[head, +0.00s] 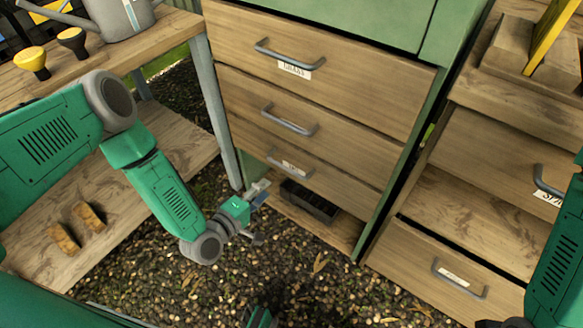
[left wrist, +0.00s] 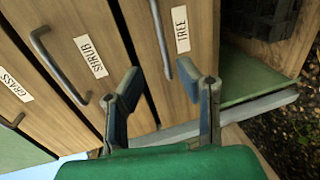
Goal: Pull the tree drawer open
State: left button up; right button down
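The tree drawer (head: 325,178) is the lowest wooden drawer of the middle cabinet in the head view and looks shut. Its front also shows in the left wrist view with a white TREE label (left wrist: 181,29). Its grey bar handle (left wrist: 160,38) stands just beyond and between my left fingertips. My left gripper (head: 264,210) is near the drawer's lower left in the head view. In the left wrist view my left gripper (left wrist: 160,85) is open, with nothing held between its fingers. I cannot tell whether a finger touches the handle. Of my right arm only links show.
The SHRUB drawer (left wrist: 62,58) and GRASS drawer (head: 320,92) are above. A black tray (head: 311,203) sits on the shelf below. A bench (head: 125,190) with wood blocks stands left, another drawer unit (head: 480,215) right. Gravel (head: 200,290) covers the ground.

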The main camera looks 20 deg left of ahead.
aim_at(284, 167)
pick_arm(q)
jog(key=b+x, duration=0.1)
jog(key=x, duration=0.5)
jog(key=b+x, duration=0.2)
jog(key=x, duration=0.3)
jog(key=shift+w+a+f, duration=0.1)
jog(key=shift+w+f, duration=0.15)
jog(key=shift+w, duration=0.15)
jog(key=shift+a, duration=0.25)
jog(key=shift+a+f, duration=0.1)
jog(key=shift+a, duration=0.05)
jog(key=c, duration=0.7)
jog(key=shift+a, duration=0.1)
grip_shut()
